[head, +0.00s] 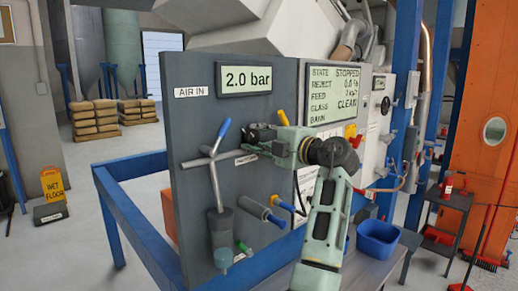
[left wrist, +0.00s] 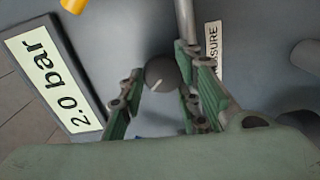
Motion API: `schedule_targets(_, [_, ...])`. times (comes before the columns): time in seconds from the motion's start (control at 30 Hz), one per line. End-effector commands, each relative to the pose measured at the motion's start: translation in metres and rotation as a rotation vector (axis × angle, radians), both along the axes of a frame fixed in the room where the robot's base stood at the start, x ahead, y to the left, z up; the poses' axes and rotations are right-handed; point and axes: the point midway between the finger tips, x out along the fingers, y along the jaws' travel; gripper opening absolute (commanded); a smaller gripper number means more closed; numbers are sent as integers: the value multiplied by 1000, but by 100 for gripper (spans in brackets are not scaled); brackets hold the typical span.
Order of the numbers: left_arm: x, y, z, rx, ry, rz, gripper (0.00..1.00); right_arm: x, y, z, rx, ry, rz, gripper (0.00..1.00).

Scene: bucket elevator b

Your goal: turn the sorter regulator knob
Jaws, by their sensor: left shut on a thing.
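The regulator knob (left wrist: 160,72) is a round dark grey knob with a white mark, on the grey panel (head: 188,130). In the left wrist view it sits between the fingers of my left gripper (left wrist: 163,88), which is shut on it. In the head view my left gripper (head: 257,139) reaches the panel from the right and largely hides the knob. The pressure display (head: 245,79) reads 2.0 bar and also shows in the left wrist view (left wrist: 55,78). My right gripper is not in view.
A grey pipe with a blue-handled valve (head: 221,135) stands left of the gripper. A yellow lever (head: 282,118) is just above it. A status screen (head: 334,92) reads STOPPED. Blue rails (head: 130,222) border the panel, and a blue bin (head: 377,238) stands at right.

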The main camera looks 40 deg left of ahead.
Motion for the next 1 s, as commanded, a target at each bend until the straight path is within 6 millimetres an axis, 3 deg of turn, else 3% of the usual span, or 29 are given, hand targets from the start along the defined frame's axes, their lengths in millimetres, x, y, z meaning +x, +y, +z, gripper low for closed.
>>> schedule_targets(0.1, [0, 0, 7, 29, 97, -2, 5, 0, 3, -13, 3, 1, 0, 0])
schedule_targets(0.4, [2, 0, 9, 54, 383, -2, 5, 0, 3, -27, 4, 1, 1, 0])
schedule_targets(1.0, [6, -1, 7, 93, 889, -4, 5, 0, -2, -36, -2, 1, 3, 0])
